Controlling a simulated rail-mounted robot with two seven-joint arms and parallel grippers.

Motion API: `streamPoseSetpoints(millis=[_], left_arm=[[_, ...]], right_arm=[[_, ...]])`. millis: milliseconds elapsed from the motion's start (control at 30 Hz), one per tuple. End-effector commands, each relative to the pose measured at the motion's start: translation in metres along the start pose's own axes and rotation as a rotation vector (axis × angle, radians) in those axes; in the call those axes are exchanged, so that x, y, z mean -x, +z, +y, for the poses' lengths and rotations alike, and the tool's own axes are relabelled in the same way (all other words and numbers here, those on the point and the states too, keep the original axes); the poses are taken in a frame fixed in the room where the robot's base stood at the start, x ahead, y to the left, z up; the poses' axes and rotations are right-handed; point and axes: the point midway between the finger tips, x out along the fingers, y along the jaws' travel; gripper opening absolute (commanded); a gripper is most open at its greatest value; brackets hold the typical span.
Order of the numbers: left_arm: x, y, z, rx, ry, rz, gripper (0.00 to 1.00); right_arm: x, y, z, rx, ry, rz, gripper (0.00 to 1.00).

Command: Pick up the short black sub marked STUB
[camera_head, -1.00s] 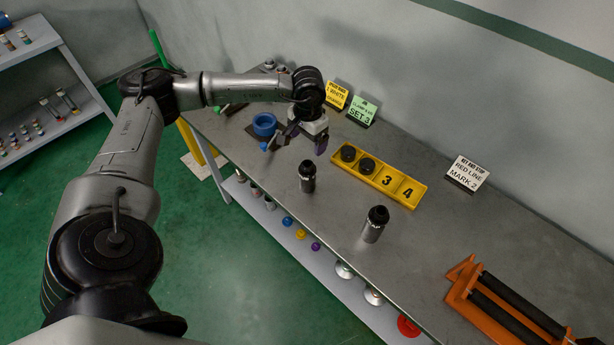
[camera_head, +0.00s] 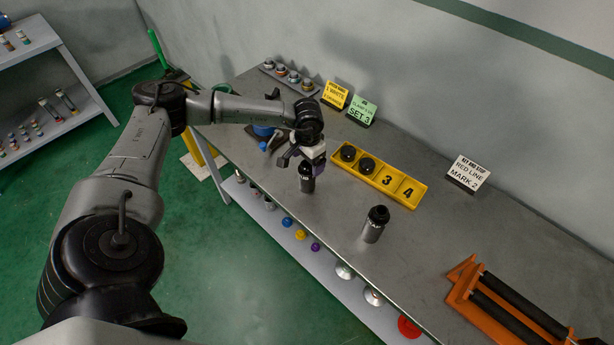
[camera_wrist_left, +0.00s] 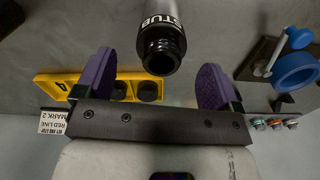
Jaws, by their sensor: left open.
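The short black sub marked STUB (camera_wrist_left: 162,42) stands upright on the bench; its white lettering and open top end show in the left wrist view. I see no contact. My right gripper is in neither view.
A yellow numbered tray (camera_head: 415,190) with two black pieces lies behind. A blue ring vise (camera_wrist_left: 296,70) is close to one side. An orange roller stand (camera_head: 510,310) is at right. Bench between is clear.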

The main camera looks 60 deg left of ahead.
Motion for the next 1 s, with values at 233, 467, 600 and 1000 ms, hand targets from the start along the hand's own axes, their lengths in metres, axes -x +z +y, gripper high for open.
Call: streamPoseSetpoints(millis=[233,467,600,1000], left_arm=[[-0.031,-0.001,-0.001,0.0,0.0,-0.002,0.88],[-0.047,-0.001,-0.002,0.0,0.0,-0.001,0.88],[-0.047,-0.001,-0.002,0.0,0.0,0.0,0.88],[-0.046,-0.001,-0.002,0.0,0.0,0.0,0.51]], right_arm=[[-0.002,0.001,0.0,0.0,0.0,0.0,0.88],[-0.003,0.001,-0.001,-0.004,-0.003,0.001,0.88],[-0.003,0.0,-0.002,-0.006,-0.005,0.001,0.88],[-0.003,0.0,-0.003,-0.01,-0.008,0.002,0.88]])
